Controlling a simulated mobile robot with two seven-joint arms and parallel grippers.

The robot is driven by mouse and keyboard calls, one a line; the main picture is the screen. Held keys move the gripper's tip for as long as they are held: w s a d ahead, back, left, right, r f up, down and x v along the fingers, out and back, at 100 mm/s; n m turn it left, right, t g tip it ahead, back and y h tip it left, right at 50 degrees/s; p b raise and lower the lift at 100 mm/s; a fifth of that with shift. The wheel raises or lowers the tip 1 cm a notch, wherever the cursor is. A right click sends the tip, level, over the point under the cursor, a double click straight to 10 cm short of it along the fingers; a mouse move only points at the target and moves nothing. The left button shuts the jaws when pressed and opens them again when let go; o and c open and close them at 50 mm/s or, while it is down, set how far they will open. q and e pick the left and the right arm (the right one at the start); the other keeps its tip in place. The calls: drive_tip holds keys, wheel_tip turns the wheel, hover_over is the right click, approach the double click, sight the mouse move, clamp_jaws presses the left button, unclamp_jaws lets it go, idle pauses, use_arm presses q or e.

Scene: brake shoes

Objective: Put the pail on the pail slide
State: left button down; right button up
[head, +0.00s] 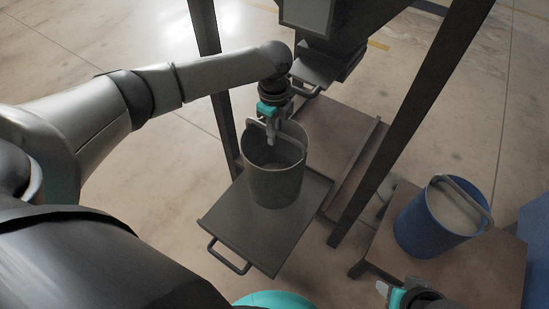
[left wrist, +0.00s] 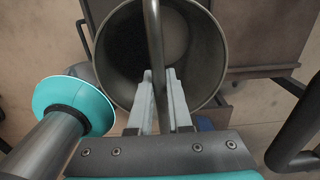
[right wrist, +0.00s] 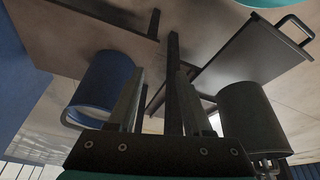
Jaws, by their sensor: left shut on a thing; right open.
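A grey pail (head: 275,184) is upright over the dark pail slide (head: 240,229), a flat tray with a bar handle at its front. I cannot tell whether its base rests on the slide or hangs just above it. My left gripper (head: 271,140) is shut on the pail's raised handle. The left wrist view shows the handle (left wrist: 155,40) between the fingers (left wrist: 161,80) and the open pail (left wrist: 122,62) below. My right gripper (head: 398,287) is open and empty at the bottom right. The right wrist view shows the grey pail (right wrist: 252,115) and the slide (right wrist: 245,55).
A blue pail (head: 420,230) with pale contents stands on a low brown table (head: 475,268) at the right. Dark frame legs (head: 415,120) stand behind and right of the slide, under a hopper-like machine (head: 325,40). Open floor (head: 70,50) lies to the left.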

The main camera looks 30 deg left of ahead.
use_arm(q)
wheel_tip(320, 180, down, 7)
drive_tip(key=b, duration=0.3)
drive_tip(key=shift+b, duration=0.35)
use_arm(e)
drive_tip(key=w+a+r+t+y, duration=0.2)
drive_tip(key=w+a+r+t, duration=0.1)
drive_tip(key=w+a+t, duration=0.1)
drive_tip(key=shift+a+n, duration=0.25)
drive_tip(key=shift+n, duration=0.05)
use_arm(q)
drive_tip(key=shift+w, duration=0.1)
use_arm(e)
drive_tip(key=shift+r, duration=0.1)
use_arm(q)
drive_tip(key=shift+f, duration=0.1)
drive_tip(key=c, duration=0.8)
unclamp_jaws()
drive_tip(key=shift+c, duration=0.2)
